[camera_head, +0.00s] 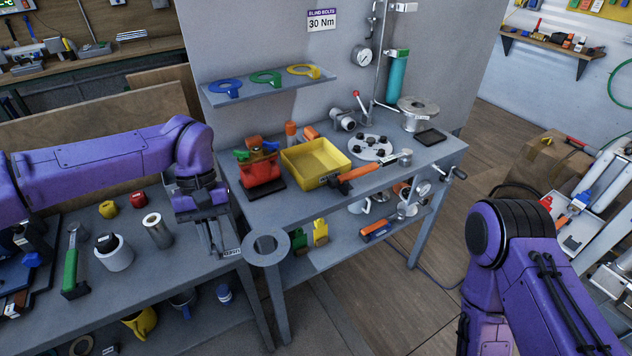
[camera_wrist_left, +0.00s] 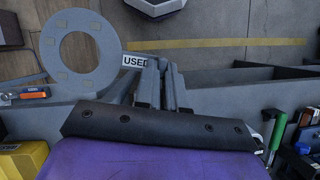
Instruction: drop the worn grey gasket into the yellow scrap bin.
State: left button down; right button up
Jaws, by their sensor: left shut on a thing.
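The worn grey gasket (camera_head: 254,249) is a flat ring with a tab marked USED. My left gripper (camera_head: 213,248) is shut on the tab end and holds the gasket in the air by the gap between the two benches. In the left wrist view the gasket ring (camera_wrist_left: 50,58) is at upper left, beside the fingers (camera_wrist_left: 164,88). The yellow scrap bin (camera_head: 316,158) is an open, shallow tray on the back bench, up and right of the gasket. It looks empty. The yellow thing (camera_wrist_left: 20,160) at the wrist view's lower left may be its edge. My right gripper is out of frame.
A red container (camera_head: 261,172) stands left of the bin, and an orange-handled tool (camera_head: 358,172) lies at its right. A shelf with coloured rings (camera_head: 267,83) hangs above. The left bench (camera_head: 180,275) holds a green-handled hammer (camera_head: 72,265) and cylinders.

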aim_at(311, 167)
jog(key=k, duration=0.9)
jog(key=z, duration=1)
jog(key=i, duration=1.6)
jog(key=u, duration=1.15)
jog(key=i, duration=1.05)
jog(key=u, duration=0.3)
